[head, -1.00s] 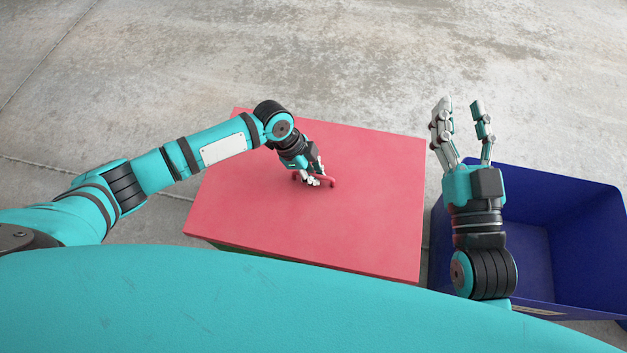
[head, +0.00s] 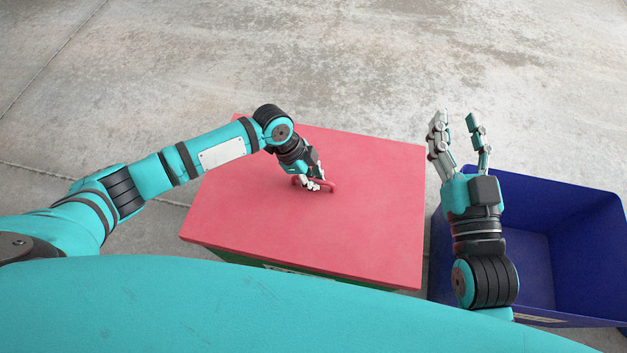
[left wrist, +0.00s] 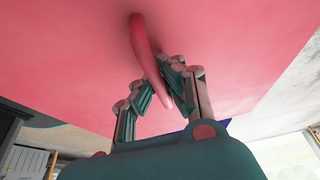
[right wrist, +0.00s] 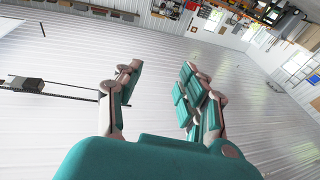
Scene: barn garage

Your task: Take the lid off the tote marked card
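The red lid (head: 370,215) covers a tote in the middle of the head view. A strip of the tote's green front (head: 250,262) and part of a pale label show below the lid's near edge; I cannot read the label. The lid's red bar handle (head: 328,187) also shows in the left wrist view (left wrist: 146,45). My left gripper (head: 316,184) is at the handle, with its fingers closed on both sides of it.
An open blue bin (head: 588,285) stands right of the red-lidded tote, with a narrow gap between them. It looks empty where its inside shows. Bare concrete floor (head: 330,60) lies clear beyond both containers.

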